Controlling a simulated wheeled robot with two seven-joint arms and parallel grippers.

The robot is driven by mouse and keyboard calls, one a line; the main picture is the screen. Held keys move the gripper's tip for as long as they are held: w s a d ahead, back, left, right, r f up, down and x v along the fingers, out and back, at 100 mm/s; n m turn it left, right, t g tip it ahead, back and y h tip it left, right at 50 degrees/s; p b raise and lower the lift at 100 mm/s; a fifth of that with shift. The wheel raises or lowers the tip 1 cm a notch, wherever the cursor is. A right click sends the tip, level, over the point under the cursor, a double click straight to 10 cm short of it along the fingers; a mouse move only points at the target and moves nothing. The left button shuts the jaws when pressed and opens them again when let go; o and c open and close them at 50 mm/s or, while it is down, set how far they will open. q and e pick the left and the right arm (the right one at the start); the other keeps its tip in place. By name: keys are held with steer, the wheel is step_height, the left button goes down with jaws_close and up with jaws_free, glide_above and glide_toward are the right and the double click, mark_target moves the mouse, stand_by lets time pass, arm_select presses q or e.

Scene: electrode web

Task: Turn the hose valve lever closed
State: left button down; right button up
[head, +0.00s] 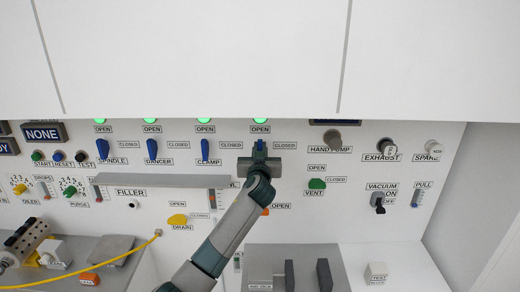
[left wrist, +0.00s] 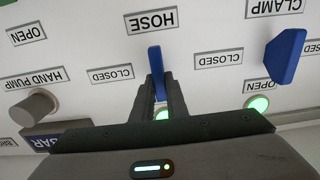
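The hose valve lever (left wrist: 156,62) is a blue handle above the HOSE label (head: 246,168), and the wrist view shows it upside down. In the head view a bit of the lever (head: 260,146) shows above my gripper, pointing up toward its OPEN label (head: 260,129). The green lamp (head: 260,121) over it is lit. Its CLOSED label (head: 285,145) is to the right. My left gripper (left wrist: 160,88) has its two dark fingers close together, one on each side of the lever, and looks shut on it. Its body (head: 259,166) hides most of the lever in the head view. My right gripper is not in view.
The clamp lever (head: 205,150) and other blue levers stand upright to the left. The hand pump knob (head: 332,136) is to the right. A grey shelf bar (head: 163,180) juts out at lower left. White cabinets (head: 195,55) overhang above.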

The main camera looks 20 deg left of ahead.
arm_select(q)
steer(key=shift+m, duration=0.3)
steer(key=shift+d+m+b, duration=0.15)
steer(key=shift+m+b, duration=0.15)
steer(key=shift+m, duration=0.6)
steer(key=shift+w+d+f+m, duration=0.1)
steer(key=shift+d+m, duration=0.05)
steer(key=shift+m, duration=1.05)
steer(key=m, duration=0.4)
steer(key=m+p, duration=0.1)
steer(key=m, duration=0.3)
steer(key=d+f+m+p, duration=0.1)
steer(key=m, duration=0.4)
steer(key=shift+w+f, duration=0.1)
steer(key=shift+a, duration=0.1)
steer(key=c, duration=1.7)
jaws_free()
steer(key=shift+c, duration=0.2)
